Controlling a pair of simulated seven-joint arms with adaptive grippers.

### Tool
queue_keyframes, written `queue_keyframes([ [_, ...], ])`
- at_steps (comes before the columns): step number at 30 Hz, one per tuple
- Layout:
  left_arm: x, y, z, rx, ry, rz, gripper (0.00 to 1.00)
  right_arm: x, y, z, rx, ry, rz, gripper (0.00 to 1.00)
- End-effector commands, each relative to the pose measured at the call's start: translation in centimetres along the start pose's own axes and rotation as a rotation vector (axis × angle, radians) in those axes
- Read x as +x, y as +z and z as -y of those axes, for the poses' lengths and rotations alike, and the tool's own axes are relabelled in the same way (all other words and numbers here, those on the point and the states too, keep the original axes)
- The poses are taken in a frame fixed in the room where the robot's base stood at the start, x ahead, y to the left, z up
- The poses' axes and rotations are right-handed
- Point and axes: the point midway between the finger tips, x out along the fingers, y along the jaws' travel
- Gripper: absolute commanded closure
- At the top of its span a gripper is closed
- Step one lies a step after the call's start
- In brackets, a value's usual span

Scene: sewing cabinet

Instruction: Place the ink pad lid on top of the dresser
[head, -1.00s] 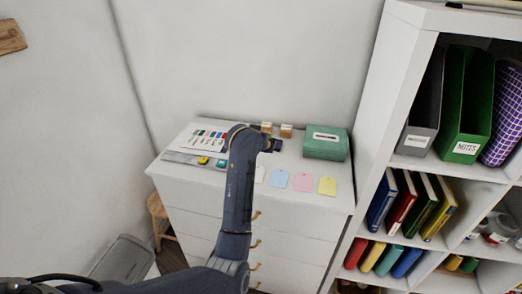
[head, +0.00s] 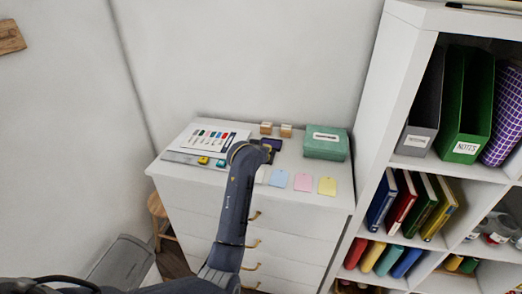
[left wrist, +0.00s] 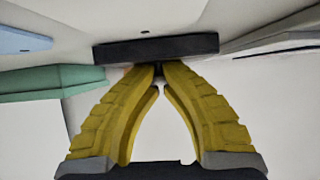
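The ink pad lid (left wrist: 155,48) is a flat dark slab in the left wrist view, right at the tips of my left gripper (left wrist: 158,70). The yellow fingers converge to a narrow gap with a bit of dark material between the tips, so the gripper looks shut on the lid. In the head view my forearm hides most of this gripper; only a little yellow shows by the dark, purplish ink pad (head: 273,143). The white dresser (head: 310,217) stands below, with the ink pad on its top. My right gripper is not in view.
The dresser top also holds a green box (head: 325,144), wooden stamps (head: 286,130), a printed sheet (head: 207,138) and pastel tags (head: 303,182). A shelf unit (head: 395,95) with folders and books stands at the right. Bare space shows near the dresser's front edge.

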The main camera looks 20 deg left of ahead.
Motion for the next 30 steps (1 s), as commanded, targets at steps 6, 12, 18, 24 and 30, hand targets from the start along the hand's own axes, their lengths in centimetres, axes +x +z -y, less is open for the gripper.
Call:
queue_keyframes([
  [6,0.1,0.2,0.0,0.000,0.000,0.001,0.83,0.0,0.0,0.0,0.000,0.000,0.000,0.00],
  [12,0.1,0.3,0.0,0.000,0.000,0.002,0.71,0.0,0.0,0.0,0.000,0.000,0.000,0.00],
  [18,0.1,0.2,0.0,0.000,0.000,0.003,0.71,0.0,0.0,0.0,0.000,0.000,0.000,0.00],
  [24,-1.6,0.0,-0.1,-0.001,0.001,0.000,0.71,0.0,0.0,0.1,0.000,-0.001,0.000,0.00],
  [30,-4.3,0.0,0.0,-0.002,0.001,0.000,0.71,0.0,0.0,0.1,0.000,-0.001,0.000,0.00],
])
